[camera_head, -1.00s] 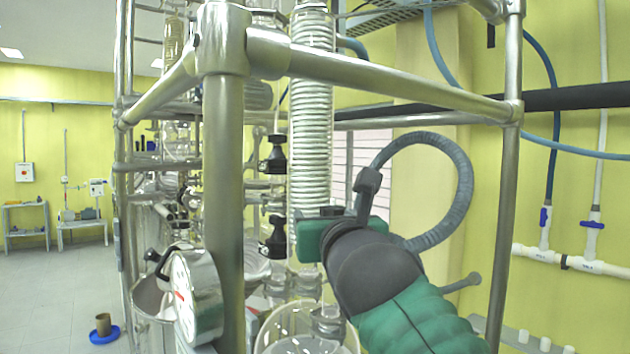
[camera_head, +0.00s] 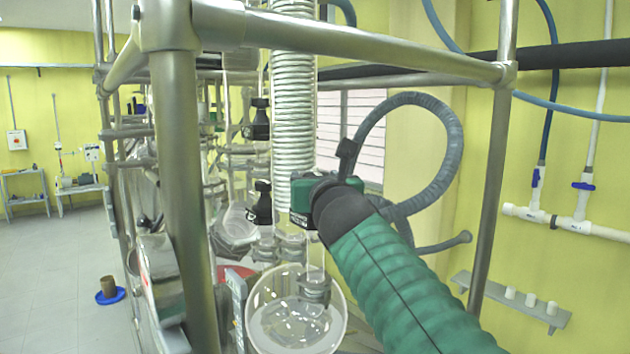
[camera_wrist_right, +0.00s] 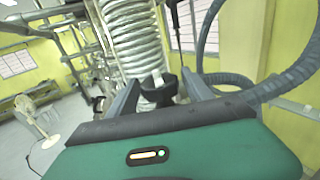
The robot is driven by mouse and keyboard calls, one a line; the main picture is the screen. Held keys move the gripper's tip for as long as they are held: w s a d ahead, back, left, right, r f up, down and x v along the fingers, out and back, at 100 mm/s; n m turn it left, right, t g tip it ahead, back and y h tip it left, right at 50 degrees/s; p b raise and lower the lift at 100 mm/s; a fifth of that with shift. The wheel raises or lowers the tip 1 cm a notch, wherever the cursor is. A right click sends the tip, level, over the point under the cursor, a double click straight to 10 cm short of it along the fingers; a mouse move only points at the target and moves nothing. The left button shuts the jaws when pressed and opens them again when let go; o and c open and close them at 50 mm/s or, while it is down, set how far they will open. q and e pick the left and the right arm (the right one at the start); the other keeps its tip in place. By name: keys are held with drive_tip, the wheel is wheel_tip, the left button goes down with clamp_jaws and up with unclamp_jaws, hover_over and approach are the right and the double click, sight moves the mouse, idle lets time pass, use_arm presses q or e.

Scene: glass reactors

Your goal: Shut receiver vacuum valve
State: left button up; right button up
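Two black valve knobs stand on the glassware left of the coiled condenser: an upper one (camera_head: 258,120) and a lower one (camera_head: 262,202). I cannot tell from the frames which is the receiver vacuum valve. My green right gripper (camera_head: 318,198) is just right of the lower knob; its fingertips are hidden in the head view. In the right wrist view its two dark fingers (camera_wrist_right: 158,92) are spread, with a black fitting (camera_wrist_right: 163,96) between or just beyond them; contact is not clear. My left gripper is not in view.
The coiled glass condenser (camera_head: 294,120) rises behind the gripper. A round glass flask (camera_head: 296,325) hangs below. A steel frame post (camera_head: 180,190) and crossbar (camera_head: 370,45) stand nearer.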

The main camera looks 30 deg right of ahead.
drive_tip(key=shift+d, duration=0.25)
drive_tip(key=shift+c, duration=1.2)
drive_tip(key=shift+w+d+f, duration=0.1)
drive_tip(key=shift+c, duration=1.1)
drive_tip(key=shift+w+a, duration=0.15)
drive_tip(key=shift+a, duration=0.3)
drive_tip(key=c, duration=0.6)
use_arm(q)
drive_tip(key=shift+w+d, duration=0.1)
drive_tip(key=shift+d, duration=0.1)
use_arm(e)
drive_tip(key=shift+d, duration=0.2)
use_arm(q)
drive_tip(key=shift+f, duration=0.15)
use_arm(e)
drive_tip(key=shift+f, duration=0.1)
